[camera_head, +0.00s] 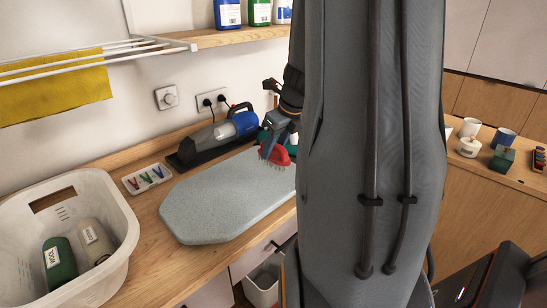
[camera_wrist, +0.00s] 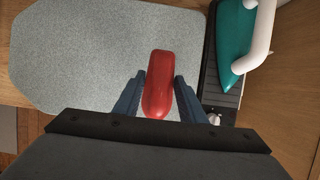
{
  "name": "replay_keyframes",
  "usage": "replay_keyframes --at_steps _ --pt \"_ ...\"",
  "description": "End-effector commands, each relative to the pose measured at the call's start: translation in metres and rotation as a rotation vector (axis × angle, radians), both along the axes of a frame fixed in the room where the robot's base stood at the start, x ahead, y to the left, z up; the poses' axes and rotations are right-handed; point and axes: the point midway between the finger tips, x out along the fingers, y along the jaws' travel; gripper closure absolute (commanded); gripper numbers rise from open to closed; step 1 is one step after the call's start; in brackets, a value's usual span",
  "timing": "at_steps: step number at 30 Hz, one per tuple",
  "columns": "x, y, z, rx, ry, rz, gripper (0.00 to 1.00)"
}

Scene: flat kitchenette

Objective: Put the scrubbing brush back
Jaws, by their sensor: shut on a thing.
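The scrubbing brush (camera_head: 275,155) has a red back and pale bristles pointing down. My gripper (camera_head: 270,140) is shut on it, just above the far right end of the grey ironing pad. In the wrist view the red brush (camera_wrist: 158,85) sits between the two fingers of my gripper (camera_wrist: 158,95). I cannot tell whether the bristles touch the pad. My arm hides much of the middle of the head view, and no place for the brush can be made out.
The grey pad (camera_head: 215,205) lies on the wooden counter. A teal iron (camera_wrist: 238,45) on a dark stand is close on the right. A blue hand vacuum (camera_head: 240,121), a tray of pegs (camera_head: 147,179) and a white basket (camera_head: 120,215) with bottles stand around it. A drying rack hangs above.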

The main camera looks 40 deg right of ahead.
Motion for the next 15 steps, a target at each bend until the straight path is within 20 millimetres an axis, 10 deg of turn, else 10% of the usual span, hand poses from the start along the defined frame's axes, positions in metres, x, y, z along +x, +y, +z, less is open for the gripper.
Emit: replay_keyframes --at_steps 15 --pt "0.0 0.001 -0.035 0.0 0.002 0.002 0.84"
